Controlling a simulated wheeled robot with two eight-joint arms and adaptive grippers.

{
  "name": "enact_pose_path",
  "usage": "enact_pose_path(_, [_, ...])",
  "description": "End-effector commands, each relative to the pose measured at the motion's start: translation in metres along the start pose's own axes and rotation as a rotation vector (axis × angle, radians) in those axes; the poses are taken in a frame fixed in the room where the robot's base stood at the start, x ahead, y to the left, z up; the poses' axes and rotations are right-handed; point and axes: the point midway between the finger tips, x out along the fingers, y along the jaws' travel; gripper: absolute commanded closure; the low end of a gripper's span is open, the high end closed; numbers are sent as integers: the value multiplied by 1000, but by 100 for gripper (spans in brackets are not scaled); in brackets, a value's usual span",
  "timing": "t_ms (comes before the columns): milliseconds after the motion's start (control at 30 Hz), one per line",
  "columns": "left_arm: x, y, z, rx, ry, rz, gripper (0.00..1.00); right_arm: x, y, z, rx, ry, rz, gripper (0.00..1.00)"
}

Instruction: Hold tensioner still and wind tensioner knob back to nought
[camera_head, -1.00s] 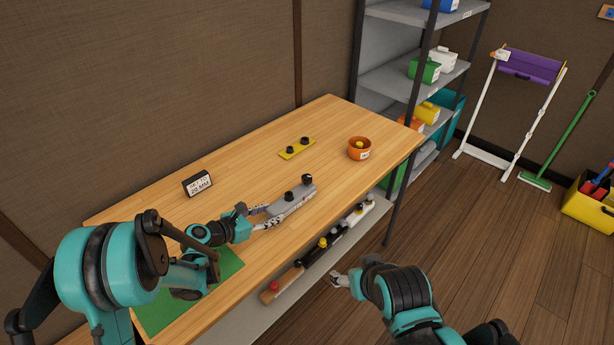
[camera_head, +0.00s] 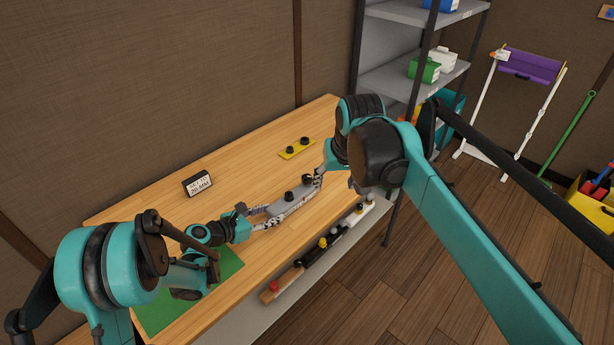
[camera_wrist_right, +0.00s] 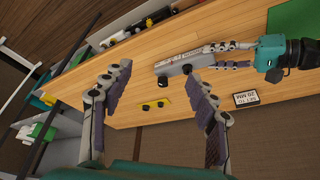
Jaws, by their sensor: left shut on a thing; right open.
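The tensioner (camera_head: 294,205) is a long grey body with two black knobs, lying on the wooden table. Its end knob (camera_head: 307,179) is at the right end; a second knob (camera_head: 289,196) sits nearer the middle. My left gripper (camera_head: 264,219) is shut on the tensioner's left end. My right gripper (camera_head: 319,182) is open near the right end. In the right wrist view, the tensioner (camera_wrist_right: 182,63) and its end knob (camera_wrist_right: 163,80) appear between the spread fingers of my right gripper (camera_wrist_right: 158,74), apparently apart from them. The scale reading is too small to tell.
A yellow piece with two black knobs (camera_head: 297,149) lies behind the tensioner. A sign reading 20 MM (camera_head: 198,184) stands at the back left. A green mat (camera_head: 229,264) covers the front left corner. Several tools (camera_head: 325,245) sit below the table edge. Shelving (camera_head: 388,73) stands right.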

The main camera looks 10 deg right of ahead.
Motion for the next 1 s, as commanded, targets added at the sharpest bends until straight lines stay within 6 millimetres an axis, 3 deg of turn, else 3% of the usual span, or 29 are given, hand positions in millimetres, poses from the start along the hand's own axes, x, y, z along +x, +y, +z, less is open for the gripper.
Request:
enact_pose_path(33, [0,0,0,0,0,0,95,2,-3,-18,5,-20,1,41])
enact_pose_path(200, [0,0,0,0,0,0,95,16,-11,-67,22,-90,6,41])
enact_pose_path(500, [0,0,0,0,0,0,95,60,-26,-134,54,-214,21,41])
enact_pose_path(700, [0,0,0,0,0,0,95,99,-34,-159,74,-294,34,41])
enact_pose_path(1000, [0,0,0,0,1,0,95,137,-40,-168,92,-363,48,41])
